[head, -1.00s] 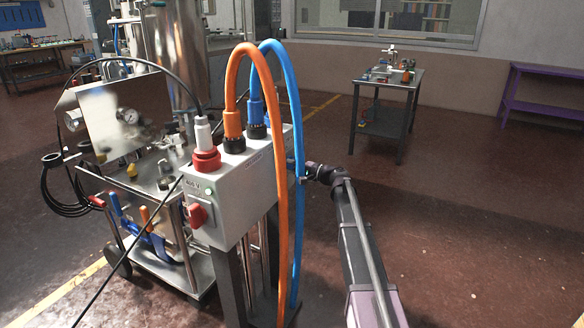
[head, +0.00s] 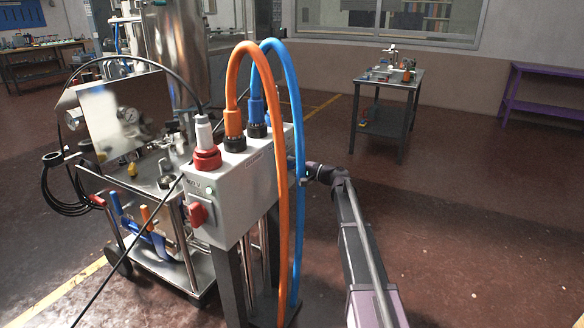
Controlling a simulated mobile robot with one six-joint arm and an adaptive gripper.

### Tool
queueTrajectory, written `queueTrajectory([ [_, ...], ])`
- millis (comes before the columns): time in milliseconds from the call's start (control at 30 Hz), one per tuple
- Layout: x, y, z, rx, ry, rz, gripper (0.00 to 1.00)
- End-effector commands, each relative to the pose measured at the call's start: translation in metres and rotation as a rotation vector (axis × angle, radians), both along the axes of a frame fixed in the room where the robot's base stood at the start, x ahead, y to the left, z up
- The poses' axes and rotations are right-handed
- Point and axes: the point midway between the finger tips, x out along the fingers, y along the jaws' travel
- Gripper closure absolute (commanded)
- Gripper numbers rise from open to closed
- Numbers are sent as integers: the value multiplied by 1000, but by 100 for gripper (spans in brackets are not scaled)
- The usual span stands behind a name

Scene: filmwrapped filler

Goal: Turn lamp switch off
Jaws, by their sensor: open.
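A grey control box (head: 232,208) stands on dark posts in the middle of the head view. A small round lamp (head: 210,190) on its left front face looks pale and unlit. A red rotary switch (head: 196,214) sits below the lamp on the same face. My gripper (head: 292,166) is at the box's right side, behind the blue hose and partly hidden by it. Its fingertips are not clearly seen, and I cannot tell whether they touch the box. Nothing shows held in it.
An orange hose (head: 280,200) and a blue hose (head: 297,215) arch from the box top to the floor. A red plug (head: 206,158) carries a black cable. A steel cart (head: 172,268) stands left. The floor on the right is clear before a small table (head: 385,82).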

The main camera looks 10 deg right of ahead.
Motion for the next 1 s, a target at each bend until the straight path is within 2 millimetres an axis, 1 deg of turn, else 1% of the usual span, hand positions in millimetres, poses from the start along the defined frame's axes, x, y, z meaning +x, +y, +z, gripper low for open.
queueTrajectory([
  [267,-1,-3,0,1,0,-2,31],
  [467,-10,-14,0,1,0,-3,31],
  [667,-26,-36,0,1,1,-4,31],
  [900,-50,-68,0,1,1,-3,31],
  [1000,-58,-79,0,0,0,-3,31],
])
